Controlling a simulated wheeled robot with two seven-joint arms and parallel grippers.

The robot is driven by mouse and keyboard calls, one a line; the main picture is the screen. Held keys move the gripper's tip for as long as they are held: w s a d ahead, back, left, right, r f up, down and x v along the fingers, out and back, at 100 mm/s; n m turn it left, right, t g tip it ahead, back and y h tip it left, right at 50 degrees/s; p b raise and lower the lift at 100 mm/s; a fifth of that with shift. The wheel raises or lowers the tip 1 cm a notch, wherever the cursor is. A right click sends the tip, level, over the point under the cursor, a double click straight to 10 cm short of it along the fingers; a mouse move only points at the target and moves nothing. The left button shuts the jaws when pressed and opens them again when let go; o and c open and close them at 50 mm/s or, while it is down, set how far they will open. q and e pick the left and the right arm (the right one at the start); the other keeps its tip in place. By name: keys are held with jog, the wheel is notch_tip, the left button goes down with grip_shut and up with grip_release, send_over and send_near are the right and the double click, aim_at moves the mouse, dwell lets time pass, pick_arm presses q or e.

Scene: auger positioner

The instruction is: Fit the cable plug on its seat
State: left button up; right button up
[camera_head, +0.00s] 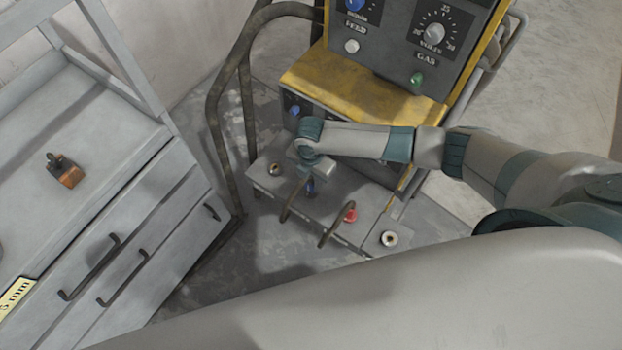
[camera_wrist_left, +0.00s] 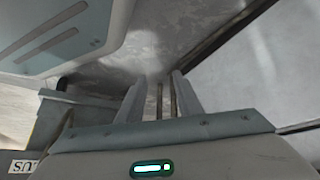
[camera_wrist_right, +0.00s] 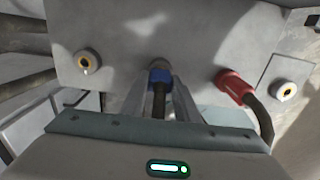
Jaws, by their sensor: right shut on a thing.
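My right gripper (camera_head: 308,172) reaches down to the grey connector panel (camera_head: 265,183). It is shut on a blue cable plug (camera_head: 310,187), with a finger on each side, as the right wrist view shows at the blue collar (camera_wrist_right: 160,76). The plug's front end is at the panel face; how deep it sits is hidden. A red plug (camera_head: 350,215) with its own cable is on the panel to the right. Brass-centred round sockets (camera_head: 275,169) (camera_head: 390,239) show bare at both sides. My left gripper (camera_wrist_left: 164,98) is open and empty, seen only in the left wrist view.
The yellow and grey machine (camera_head: 360,95) with knobs rises behind the panel. Bent tube rails (camera_head: 215,125) stand to its left. A grey drawer cabinet (camera_head: 100,170) fills the left, with a small orange-brown and dark object (camera_head: 66,173) on top. Some floor is clear between them.

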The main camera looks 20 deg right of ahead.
jog(key=shift+f, duration=0.15)
jog(key=o, duration=1.3)
jog(key=shift+c, duration=0.2)
